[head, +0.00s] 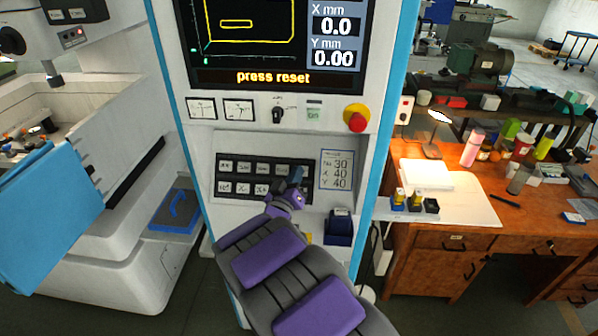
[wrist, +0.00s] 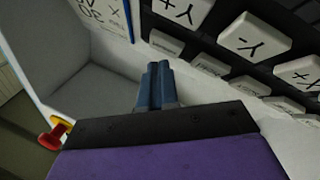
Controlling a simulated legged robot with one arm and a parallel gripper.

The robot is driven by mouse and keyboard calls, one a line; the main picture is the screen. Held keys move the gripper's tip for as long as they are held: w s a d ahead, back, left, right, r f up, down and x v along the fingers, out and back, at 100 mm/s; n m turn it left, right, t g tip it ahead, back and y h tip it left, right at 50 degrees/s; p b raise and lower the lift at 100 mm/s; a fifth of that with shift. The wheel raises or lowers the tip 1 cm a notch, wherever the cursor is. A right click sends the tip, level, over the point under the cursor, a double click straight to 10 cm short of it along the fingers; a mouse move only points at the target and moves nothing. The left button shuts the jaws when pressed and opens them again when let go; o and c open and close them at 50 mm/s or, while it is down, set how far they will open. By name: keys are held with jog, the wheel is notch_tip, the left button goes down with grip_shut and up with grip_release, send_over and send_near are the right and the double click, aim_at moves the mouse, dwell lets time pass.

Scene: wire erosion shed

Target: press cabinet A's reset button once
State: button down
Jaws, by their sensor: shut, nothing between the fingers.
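The cabinet (head: 205,150) is white with blue edges, and its screen (head: 245,40) reads "press reset". A black keypad (head: 312,166) with two rows of pale keys sits in a recess below. My gripper (head: 297,174) is shut and empty in front of the keypad's right end and hides part of it. In the wrist view, my closed fingertips (wrist: 158,68) point towards the end of the keypad (wrist: 208,48); whether they touch is unclear. Keys such as the Y- key (wrist: 255,34) are legible. I cannot read a reset label on any key, nor a cabinet letter.
A red stop button on a yellow base (head: 356,118) is at upper right; it also shows in the wrist view (wrist: 56,136). A selector knob (head: 278,114) and green button (head: 314,114) sit above the recess. A data placard (head: 337,170) is right of the keypad. A wooden desk (head: 455,225) stands right.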

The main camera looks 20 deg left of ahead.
jog(key=shift+d, duration=0.2)
jog(key=shift+d+r, duration=0.15)
jog(key=shift+d, duration=0.15)
jog(key=shift+w+a+f+p, duration=0.3)
jog(key=shift+a+f+p, duration=0.1)
jog(key=shift+a+p, duration=0.15)
jog(key=shift+d+r, duration=0.1)
jog(key=shift+d, duration=0.15)
jog(key=shift+w+a, duration=0.15)
jog(key=shift+w, duration=0.05)
jog(key=shift+s, duration=0.1)
dwell(0.6)
jog(key=shift+s+d+r+p, duration=0.3)
jog(key=shift+s+r+p, duration=0.05)
jog(key=shift+s, duration=0.15)
